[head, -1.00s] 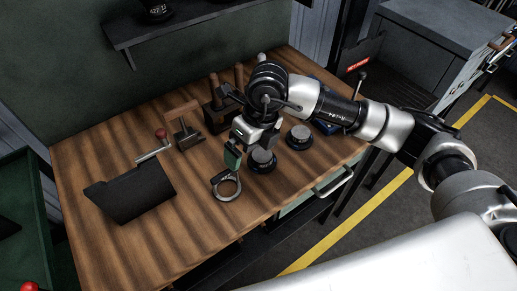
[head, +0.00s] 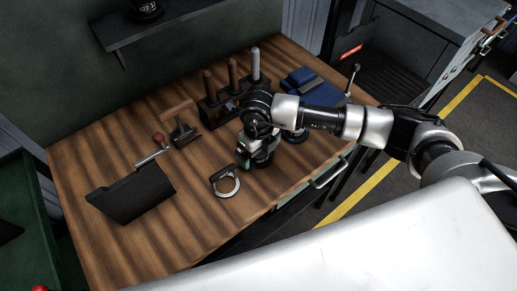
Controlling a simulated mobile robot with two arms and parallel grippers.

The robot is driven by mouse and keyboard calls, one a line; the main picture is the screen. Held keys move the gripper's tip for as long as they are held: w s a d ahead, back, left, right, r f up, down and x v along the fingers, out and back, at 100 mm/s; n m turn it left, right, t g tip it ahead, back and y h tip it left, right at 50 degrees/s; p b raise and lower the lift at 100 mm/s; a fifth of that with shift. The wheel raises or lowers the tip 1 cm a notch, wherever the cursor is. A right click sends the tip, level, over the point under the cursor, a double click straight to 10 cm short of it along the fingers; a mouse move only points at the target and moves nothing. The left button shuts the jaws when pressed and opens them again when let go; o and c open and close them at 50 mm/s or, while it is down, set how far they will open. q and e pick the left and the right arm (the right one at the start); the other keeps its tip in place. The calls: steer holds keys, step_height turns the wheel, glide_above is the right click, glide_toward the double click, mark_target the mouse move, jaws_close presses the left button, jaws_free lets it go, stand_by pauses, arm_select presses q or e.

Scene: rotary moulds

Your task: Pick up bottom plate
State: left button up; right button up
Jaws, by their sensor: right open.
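My right gripper (head: 246,159) points down over a round dark piece (head: 263,161) near the table's front right edge. Its jaws are open; the wrist hides most of the piece, and I cannot tell whether they touch it. A second round dark piece (head: 296,139) stands behind and to the right, partly hidden by my arm. I cannot tell for sure which piece is the bottom plate. A metal ring with a dark handle (head: 227,184) lies on the wooden table (head: 200,222), just left of the gripper. My left gripper is not in view.
A rack (head: 214,112) with several upright handles stands behind the gripper, with a blue object (head: 303,81) to its right.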

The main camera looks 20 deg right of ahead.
steer(key=shift+f, duration=0.4)
steer(key=shift+c, duration=0.3)
steer(key=shift+w, duration=0.1)
steer(key=c, duration=0.9)
steer(key=shift+r, duration=0.1)
steer(key=shift+r+b, duration=0.35)
steer(key=shift+r, duration=0.35)
steer(key=r, duration=0.1)
steer(key=r+b, duration=0.1)
steer(key=r, duration=0.1)
steer(key=shift+s+d, duration=0.2)
steer(key=shift+d, duration=0.15)
steer(key=shift+s+d+r+b, duration=0.55)
steer(key=shift+s+d+r, duration=0.55)
steer(key=shift+d, duration=0.4)
steer(key=shift+s+d+r+b, duration=0.5)
steer(key=shift+s+d+r, duration=0.5)
steer(key=shift+d, duration=0.55)
steer(key=shift+s+d+r+b, duration=0.55)
steer(key=shift+s+d+r, duration=0.55)
steer(key=shift+d, duration=0.4)
steer(key=shift+w, duration=0.15)
